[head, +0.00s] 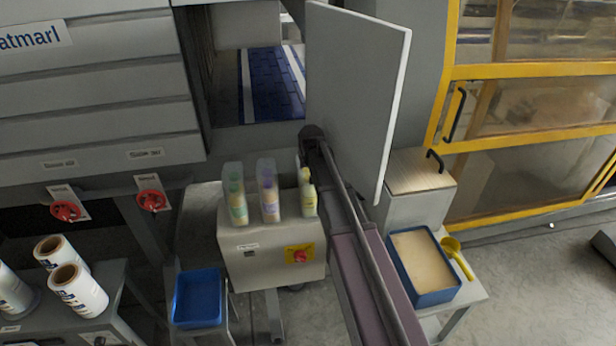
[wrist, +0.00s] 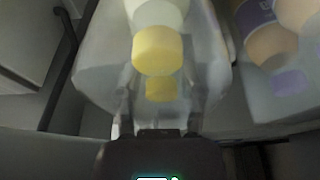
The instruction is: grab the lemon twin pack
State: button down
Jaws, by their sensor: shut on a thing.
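The lemon twin pack (head: 308,196) stands at the right end of a row of wrapped packs on a grey cabinet in the head view. It has pale bottles with yellow caps. In the wrist view its yellow caps and clear wrap (wrist: 205,65) fill the middle. My gripper (wrist: 160,108) is shut on the pack, one finger on each side of the wrap. The pack looks upright. In the head view my arm reaches up beside it, and the fingers cannot be made out. Whether the pack's base touches the cabinet top is unclear.
A purple pack (head: 268,192) and a green-and-orange pack (head: 236,196) stand close to the left on the grey cabinet (head: 275,262). A grey panel (head: 357,90) rises behind my arm. A blue bin (head: 198,298) stands lower left, a blue-rimmed tray (head: 424,298) lower right.

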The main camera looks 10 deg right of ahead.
jog(key=shift+r, duration=0.15)
jog(key=shift+r+p, duration=1.6)
jog(key=shift+p, duration=0.05)
jog(key=s, duration=1.8)
jog(key=shift+f, duration=0.1)
